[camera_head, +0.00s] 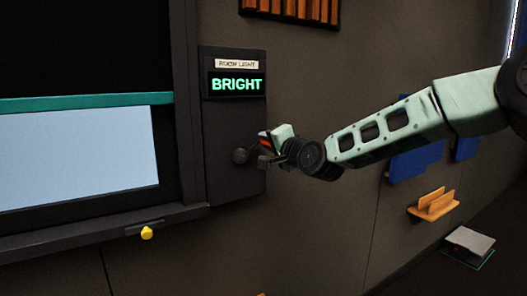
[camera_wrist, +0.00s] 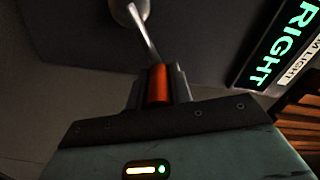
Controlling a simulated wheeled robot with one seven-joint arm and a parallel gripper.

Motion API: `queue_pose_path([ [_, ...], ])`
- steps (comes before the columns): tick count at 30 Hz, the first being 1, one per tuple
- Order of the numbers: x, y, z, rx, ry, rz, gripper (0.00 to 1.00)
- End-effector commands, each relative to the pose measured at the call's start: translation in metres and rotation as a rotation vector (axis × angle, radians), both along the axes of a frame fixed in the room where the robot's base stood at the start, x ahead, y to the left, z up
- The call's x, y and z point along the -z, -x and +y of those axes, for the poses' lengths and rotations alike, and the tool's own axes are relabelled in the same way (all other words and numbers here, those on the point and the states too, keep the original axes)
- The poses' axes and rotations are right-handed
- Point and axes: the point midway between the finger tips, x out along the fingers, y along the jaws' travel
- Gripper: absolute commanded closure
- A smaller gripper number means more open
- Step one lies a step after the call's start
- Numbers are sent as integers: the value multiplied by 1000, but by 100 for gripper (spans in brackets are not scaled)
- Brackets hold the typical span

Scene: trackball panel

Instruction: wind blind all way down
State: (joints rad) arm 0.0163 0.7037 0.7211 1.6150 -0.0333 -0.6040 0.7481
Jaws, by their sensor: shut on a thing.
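The blind (camera_head: 70,50) is a dark sheet over the upper part of the window at the left. Its teal bottom bar (camera_head: 85,102) hangs above a pale lit pane (camera_head: 75,158). A crank sits on the dark panel to the right of the window, with a round hub (camera_head: 240,156). In the wrist view a metal crank arm (camera_wrist: 143,32) runs from the hub to an orange handle (camera_wrist: 159,86). My gripper (camera_head: 268,150) is shut on this handle, with a finger on each side of it. My gripper partly hides the crank in the head view.
The panel display (camera_head: 237,84) reads BRIGHT under a ROOM LIGHT label (camera_head: 237,64). A yellow knob (camera_head: 147,233) is below the window sill. Blue and orange wall holders (camera_head: 433,206) are at the right, behind my arm. A book-like item (camera_head: 468,246) lies below them.

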Motion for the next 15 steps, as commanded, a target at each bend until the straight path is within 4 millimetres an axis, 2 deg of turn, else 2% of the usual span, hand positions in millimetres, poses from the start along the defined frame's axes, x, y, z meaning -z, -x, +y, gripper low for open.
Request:
queue_pose_path([
  [1, 11, -3, -4, 4, -38, 26, 100],
  [15, 43, -8, -13, 3, -410, 278, 100],
])
